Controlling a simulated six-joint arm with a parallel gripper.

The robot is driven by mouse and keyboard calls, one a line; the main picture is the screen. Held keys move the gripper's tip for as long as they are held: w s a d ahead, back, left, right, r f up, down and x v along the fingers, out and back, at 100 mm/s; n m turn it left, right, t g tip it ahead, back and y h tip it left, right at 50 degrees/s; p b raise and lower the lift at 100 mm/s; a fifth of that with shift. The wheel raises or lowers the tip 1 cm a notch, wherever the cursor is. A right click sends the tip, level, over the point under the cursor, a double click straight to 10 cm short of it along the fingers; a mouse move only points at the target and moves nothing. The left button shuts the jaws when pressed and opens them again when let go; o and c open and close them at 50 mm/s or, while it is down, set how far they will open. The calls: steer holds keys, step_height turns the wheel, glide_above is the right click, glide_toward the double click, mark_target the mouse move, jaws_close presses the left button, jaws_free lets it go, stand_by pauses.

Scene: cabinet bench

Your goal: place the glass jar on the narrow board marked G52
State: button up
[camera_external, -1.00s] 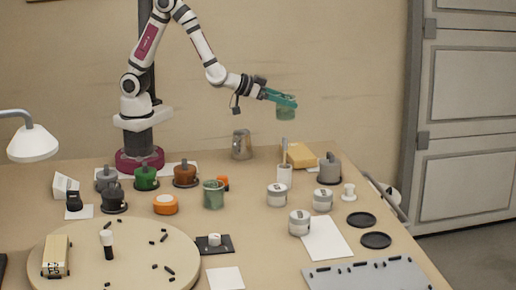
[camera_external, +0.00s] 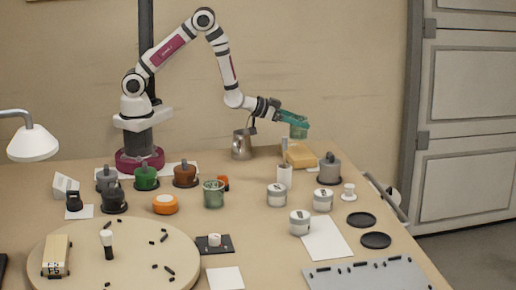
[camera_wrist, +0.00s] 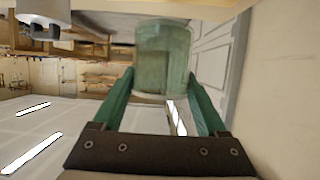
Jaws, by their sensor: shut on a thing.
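My gripper (camera_external: 293,118) is shut on a greenish glass jar (camera_external: 299,131). It holds the jar in the air above the back right of the bench, over a yellow-tan block (camera_external: 300,155). In the wrist view the jar (camera_wrist: 162,55) sits between the two green fingers of my gripper (camera_wrist: 161,80). I cannot read G52 anywhere, so I cannot tell which thing is the marked board. A similar green glass jar (camera_external: 213,195) stands on the bench near the middle.
A metal jug (camera_external: 242,146), a white cylinder (camera_external: 284,176) and a grey lidded pot (camera_external: 329,170) stand near the block. Several pale jars (camera_external: 300,224) are in front. Two black discs (camera_external: 376,240) lie empty at the right. A tan round board (camera_external: 120,267) is front left.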

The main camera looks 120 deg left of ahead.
mark_target(298, 132)
steer(key=f, duration=0.4)
steer(key=shift+a+f, duration=0.1)
steer(key=shift+a, duration=0.1)
steer(key=shift+f, duration=0.1)
steer(key=o, duration=1.4)
steer(key=s+d+r+m+g+h, duration=0.1)
steer(key=s+d+r+m+h, duration=0.2)
steer(key=d, duration=0.8)
steer(key=s+d+r+m+g+h, duration=0.1)
steer(key=d+r+m+h, duration=0.35)
steer(key=d, duration=0.55)
steer(key=s+d+r+m+g, duration=0.2)
steer(key=s+d, duration=0.1)
steer(key=s, duration=0.5)
steer(key=s+d+r+m+g, duration=0.2)
steer(key=s+d+r+g, duration=0.1)
steer(key=s, duration=0.5)
steer(key=s+d+r+m+g, duration=0.2)
steer(key=s+d+r+m, duration=0.1)
steer(key=s, duration=0.5)
steer(key=shift+d+g, duration=0.15)
steer(key=shift+g, duration=0.25)
